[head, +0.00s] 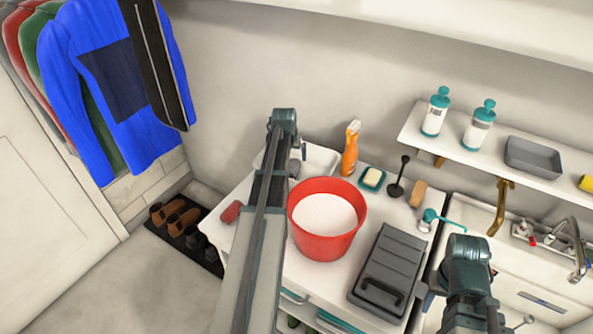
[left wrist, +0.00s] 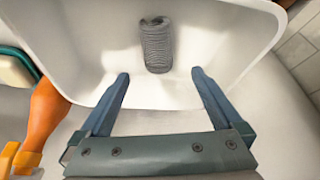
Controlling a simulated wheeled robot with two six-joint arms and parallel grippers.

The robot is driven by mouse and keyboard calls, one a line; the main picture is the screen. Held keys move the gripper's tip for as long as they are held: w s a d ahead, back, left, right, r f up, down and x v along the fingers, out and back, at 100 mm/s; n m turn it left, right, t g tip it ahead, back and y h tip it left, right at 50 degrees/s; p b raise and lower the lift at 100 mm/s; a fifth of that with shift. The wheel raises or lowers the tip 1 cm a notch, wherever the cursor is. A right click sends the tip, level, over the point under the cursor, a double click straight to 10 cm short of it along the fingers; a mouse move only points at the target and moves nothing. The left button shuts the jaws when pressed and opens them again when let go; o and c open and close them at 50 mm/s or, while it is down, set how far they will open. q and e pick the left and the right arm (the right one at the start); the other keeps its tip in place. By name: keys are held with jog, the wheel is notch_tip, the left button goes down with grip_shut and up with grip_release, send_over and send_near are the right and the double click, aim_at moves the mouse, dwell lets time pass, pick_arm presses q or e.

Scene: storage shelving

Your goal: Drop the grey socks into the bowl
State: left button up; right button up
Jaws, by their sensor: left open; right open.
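The grey socks (left wrist: 156,44), rolled into a ribbed bundle, lie on the floor of a white tub (left wrist: 75,45) in the left wrist view. The red bowl (head: 342,245), with a white inside, stands upright on the white counter, nearer than the tub (head: 320,158). My right gripper (head: 468,275) is low at the right, its fingers not clearly shown.
An orange spray bottle (head: 350,150), a soap dish (head: 372,180), a black plunger-like tool (head: 396,190) and a brush (head: 418,193) stand behind the bowl. A dark grey case (head: 383,268) lies right of it. A wall shelf (head: 440,150) overhangs the right.

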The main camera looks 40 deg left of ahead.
pick_arm(q)
jog(key=p+v, duration=1.2)
jog(key=v, duration=0.2)
jog(key=shift+p, duration=0.35)
jog(key=shift+f, duration=0.1)
jog(key=d+m, duration=0.1)
jog(key=d, duration=0.8)
jog(key=s+d+f+m+g+h, duration=0.1)
jog(key=d+m, duration=0.1)
jog(key=d, duration=0.6)
jog(key=s+d+m, duration=0.1)
jog(key=d, duration=0.8)
jog(key=shift+s+d+f+g+h, duration=0.15)
jog(key=shift+s+d+g+h, duration=0.15)
jog(key=shift+g, duration=0.1)
jog(key=s+d+m+g, duration=0.1)
jog(key=s+d+m, duration=0.1)
jog(key=s+d, duration=0.5)
jog(key=s+d+m+g, duration=0.1)
jog(key=s+d+m, duration=0.2)
jog(key=s+d, duration=0.4)
jog(key=d, duration=0.5)
jog(key=shift+d+y, duration=0.25)
jog(key=shift+y, duration=0.15)
